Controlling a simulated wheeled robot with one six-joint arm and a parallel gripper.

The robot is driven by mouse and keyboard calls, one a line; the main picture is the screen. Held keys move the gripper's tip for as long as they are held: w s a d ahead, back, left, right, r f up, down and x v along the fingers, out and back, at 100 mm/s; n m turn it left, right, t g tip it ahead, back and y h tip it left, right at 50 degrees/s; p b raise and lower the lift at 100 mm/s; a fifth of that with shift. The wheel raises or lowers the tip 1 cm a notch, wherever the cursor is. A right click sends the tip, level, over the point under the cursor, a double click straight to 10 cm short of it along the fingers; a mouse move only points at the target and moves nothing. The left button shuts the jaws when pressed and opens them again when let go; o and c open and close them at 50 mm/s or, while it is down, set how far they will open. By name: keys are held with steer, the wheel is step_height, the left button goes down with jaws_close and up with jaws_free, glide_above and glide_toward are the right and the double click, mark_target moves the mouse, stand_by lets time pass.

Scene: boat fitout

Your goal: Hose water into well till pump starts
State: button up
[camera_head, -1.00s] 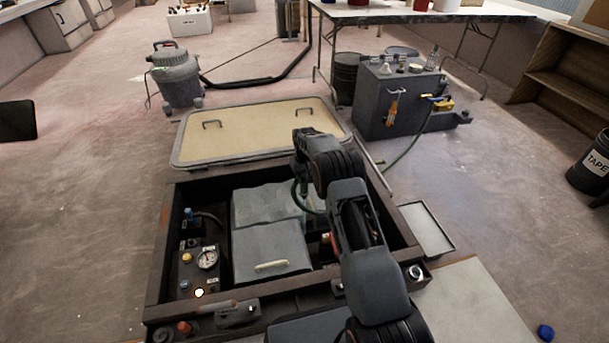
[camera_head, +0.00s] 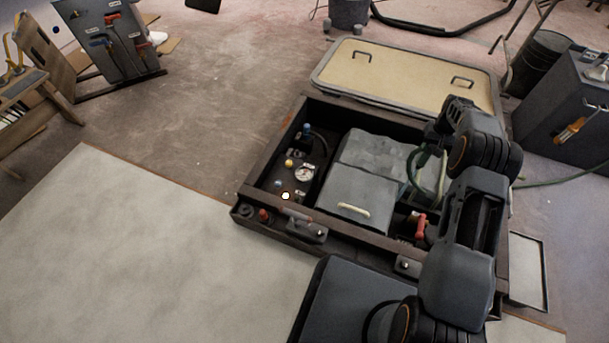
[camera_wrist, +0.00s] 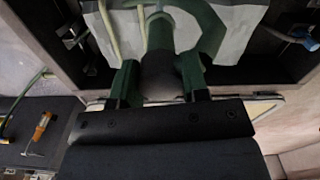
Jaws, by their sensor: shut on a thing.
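The dark-framed well (camera_head: 285,125) lies open in the floor, with grey block-like parts inside. Its left bay holds a panel with a round gauge (camera_head: 304,174), small knobs and a bright white lamp (camera_head: 285,196). My arm reaches over the well's right side. In the wrist view my gripper (camera_wrist: 158,78) is shut on a dark rounded piece of the hose, its nozzle end. The green hose (camera_wrist: 210,25) loops beside it, and the hose also shows in the head view (camera_head: 411,165). The nozzle tip, any water and the pump itself cannot be made out.
A beige hatch lid (camera_head: 405,75) with two handles lies behind the well. A dark cabinet (camera_head: 560,105) stands at right, with the hose trailing toward it. A red-handled valve (camera_head: 420,225) is near the arm. A tool board (camera_head: 110,40) stands far left. Floor at left is clear.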

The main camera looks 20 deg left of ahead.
stand_by(0.5)
steer(key=s+r+p, duration=0.2)
steer(key=s+p, duration=0.4)
steer(key=s, duration=1.2)
steer(key=s+r+p, duration=0.2)
steer(key=s+p, duration=0.4)
steer(key=s, duration=1.2)
